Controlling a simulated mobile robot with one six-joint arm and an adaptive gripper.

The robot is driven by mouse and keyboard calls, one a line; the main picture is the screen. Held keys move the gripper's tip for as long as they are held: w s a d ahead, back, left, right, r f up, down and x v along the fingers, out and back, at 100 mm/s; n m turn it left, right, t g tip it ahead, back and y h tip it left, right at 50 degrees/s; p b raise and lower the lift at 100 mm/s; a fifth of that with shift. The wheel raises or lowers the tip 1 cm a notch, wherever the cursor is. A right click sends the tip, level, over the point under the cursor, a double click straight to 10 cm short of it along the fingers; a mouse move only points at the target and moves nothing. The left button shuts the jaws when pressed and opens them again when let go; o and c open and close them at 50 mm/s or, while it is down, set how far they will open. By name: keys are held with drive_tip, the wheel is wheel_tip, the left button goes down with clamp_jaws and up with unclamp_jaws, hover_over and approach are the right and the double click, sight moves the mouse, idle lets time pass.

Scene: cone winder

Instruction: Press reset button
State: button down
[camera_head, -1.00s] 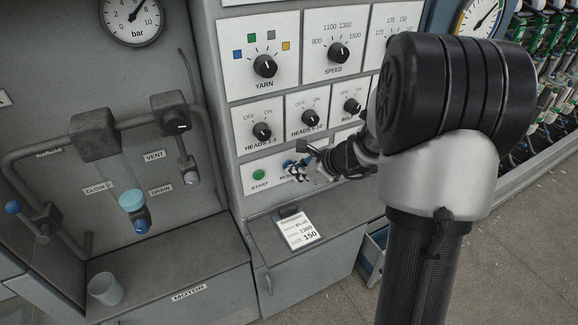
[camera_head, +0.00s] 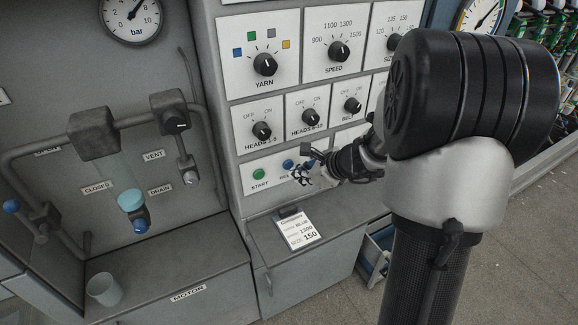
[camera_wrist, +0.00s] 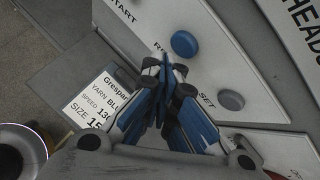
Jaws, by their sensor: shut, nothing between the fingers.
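The blue reset button (camera_head: 288,164) sits on the lower white panel, right of the green start button (camera_head: 259,174). It also shows whole in the wrist view (camera_wrist: 184,44), with a label starting with R beside it. My gripper (camera_head: 299,175) is just right of and below the button in the head view. In the wrist view my gripper's fingertips (camera_wrist: 166,66) are together and empty, close beside the button, with a gap in the picture between them. The fingers hide part of the lettering. The button's depth of travel cannot be told.
A grey button (camera_wrist: 231,100) lies farther along the same panel, past lettering reading SET. A card (camera_head: 298,232) lies on the grey ledge (camera_head: 262,238) below. Rotary knobs, such as the yarn knob (camera_head: 265,64), stick out above. A cup (camera_head: 104,289) stands left.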

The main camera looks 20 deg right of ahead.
drive_tip(key=s+b, duration=0.1)
drive_tip(key=s, duration=0.4)
drive_tip(key=shift+d, duration=0.1)
idle(0.8)
drive_tip(key=s+a+r+n+g, duration=0.1)
drive_tip(key=s+a+r+n, duration=0.15)
drive_tip(key=a+n, duration=0.25)
drive_tip(key=s+a+r+n+g+y, duration=0.1)
drive_tip(key=s+a+r+n, duration=0.15)
drive_tip(key=a+n, duration=0.2)
drive_tip(key=s+a+r+n+g, duration=0.1)
drive_tip(key=s+a+r+n, duration=0.1)
drive_tip(key=s+a+n, duration=0.3)
drive_tip(key=s+r+n+g+h, duration=0.1)
drive_tip(key=s+r+n+h, duration=0.2)
drive_tip(key=s+n, duration=1)
drive_tip(key=shift+s+a+n+h, duration=0.35)
drive_tip(key=shift+h, duration=0.25)
drive_tip(key=c, duration=2.4)
unclamp_jaws()
